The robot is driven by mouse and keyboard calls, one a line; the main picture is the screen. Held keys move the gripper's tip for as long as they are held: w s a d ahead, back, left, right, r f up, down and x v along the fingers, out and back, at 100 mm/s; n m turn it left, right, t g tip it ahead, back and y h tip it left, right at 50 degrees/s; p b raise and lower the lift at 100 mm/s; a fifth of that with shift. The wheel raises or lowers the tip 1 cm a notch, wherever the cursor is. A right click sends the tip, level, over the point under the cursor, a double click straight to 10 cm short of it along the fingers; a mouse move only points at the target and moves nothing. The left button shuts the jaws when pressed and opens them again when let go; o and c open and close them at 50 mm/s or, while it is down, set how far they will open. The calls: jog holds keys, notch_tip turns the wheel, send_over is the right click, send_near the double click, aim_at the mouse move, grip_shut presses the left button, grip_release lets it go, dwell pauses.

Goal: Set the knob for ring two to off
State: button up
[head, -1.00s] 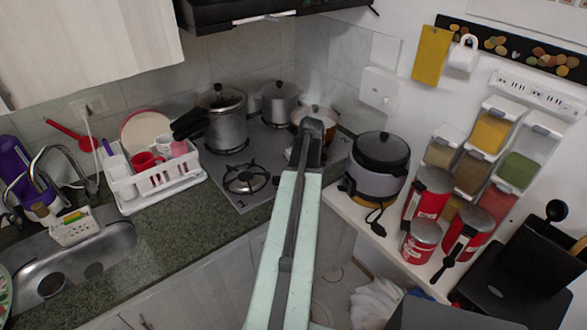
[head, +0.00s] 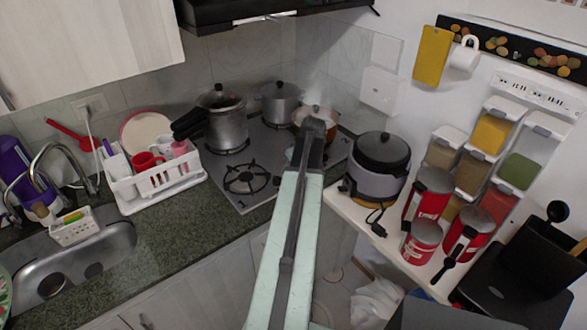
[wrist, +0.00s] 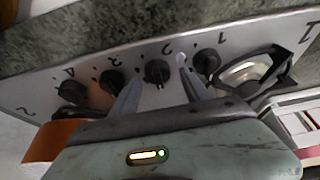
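The stove (head: 228,185) is in the corner of the counter, and my arm reaches over it in the head view. The wrist view shows a row of dark knobs along the stove's metal panel. The knob beside the printed 2 (wrist: 157,72) is round and dark. My gripper (wrist: 160,74) is open, with one finger on each side of that knob. I cannot tell whether the fingers touch it. In the head view my gripper (head: 316,128) is near the stove's right side, and the knobs are hidden there.
Other knobs stand close on both sides, one to the right (wrist: 207,62) and one to the left (wrist: 112,80). A steaming orange pot (head: 304,113) is just behind my gripper. A rice cooker (head: 378,180) stands to its right.

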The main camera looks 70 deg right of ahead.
jog(key=p+v, duration=0.7)
jog(key=shift+r, duration=0.4)
jog(key=shift+s, duration=0.1)
